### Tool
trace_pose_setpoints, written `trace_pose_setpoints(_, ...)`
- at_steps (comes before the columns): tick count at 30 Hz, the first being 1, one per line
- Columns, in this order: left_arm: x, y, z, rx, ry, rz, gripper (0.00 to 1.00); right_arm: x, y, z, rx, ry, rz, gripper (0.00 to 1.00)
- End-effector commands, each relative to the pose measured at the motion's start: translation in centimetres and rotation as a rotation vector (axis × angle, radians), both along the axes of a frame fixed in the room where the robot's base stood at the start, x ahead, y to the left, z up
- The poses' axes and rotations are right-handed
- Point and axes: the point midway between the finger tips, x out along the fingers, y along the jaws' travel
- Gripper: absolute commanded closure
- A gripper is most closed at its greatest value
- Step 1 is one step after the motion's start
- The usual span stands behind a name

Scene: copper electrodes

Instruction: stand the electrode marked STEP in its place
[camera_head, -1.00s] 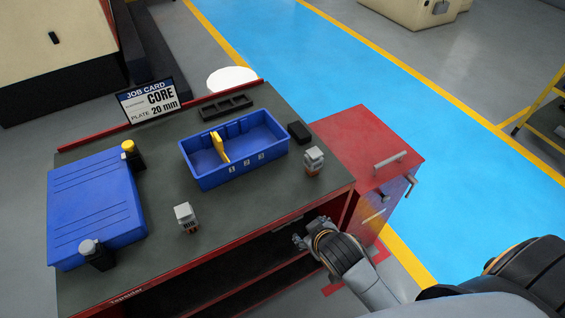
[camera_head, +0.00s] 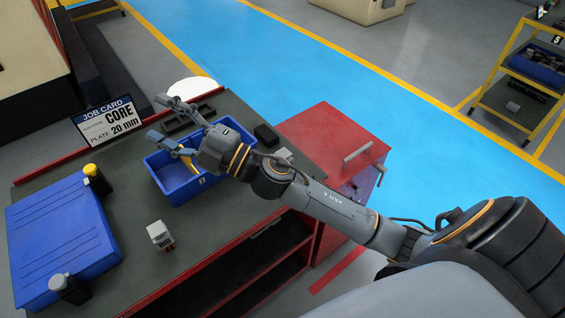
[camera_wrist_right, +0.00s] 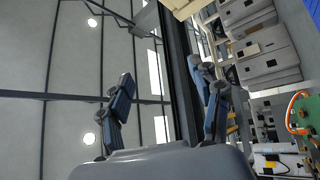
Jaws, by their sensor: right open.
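A small block with a pale grey top, apparently an electrode (camera_head: 160,236), stands upright on the dark bench top near its front edge. A similar block (camera_head: 284,155) shows only its top behind my right arm. No STEP mark is readable on either. My left gripper is out of view.
The blue bin (camera_head: 172,188) has a yellow divider (camera_head: 189,164). A red cabinet (camera_head: 318,135) adjoins the right side.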

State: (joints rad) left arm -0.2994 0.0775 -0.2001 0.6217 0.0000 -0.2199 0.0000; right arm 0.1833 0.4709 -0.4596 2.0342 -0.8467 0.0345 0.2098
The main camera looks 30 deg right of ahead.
Motion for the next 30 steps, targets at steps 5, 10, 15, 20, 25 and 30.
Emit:
trace_pose_setpoints(5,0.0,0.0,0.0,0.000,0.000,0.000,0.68,-2.5,5.1,-0.1,-0.387,-0.256,0.313,0.36)
trace_pose_setpoints(10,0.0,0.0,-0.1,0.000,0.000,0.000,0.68,-3.8,5.0,-5.2,-0.827,-0.348,0.580,0.36)
trace_pose_setpoints(15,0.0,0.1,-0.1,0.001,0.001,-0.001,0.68,-2.7,-1.9,-10.8,-1.303,-0.260,0.777,0.36)
trace_pose_setpoints(20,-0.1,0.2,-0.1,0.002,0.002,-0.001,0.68,-1.2,-12.5,-12.8,-1.700,-0.014,0.877,0.36)
trace_pose_setpoints(25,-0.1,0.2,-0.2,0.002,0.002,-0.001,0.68,-1.2,-21.7,-11.5,-1.942,0.268,0.899,0.36)
trace_pose_setpoints(30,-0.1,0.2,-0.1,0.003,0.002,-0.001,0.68,-1.6,-25.2,-10.7,-2.018,0.401,0.901,0.36)
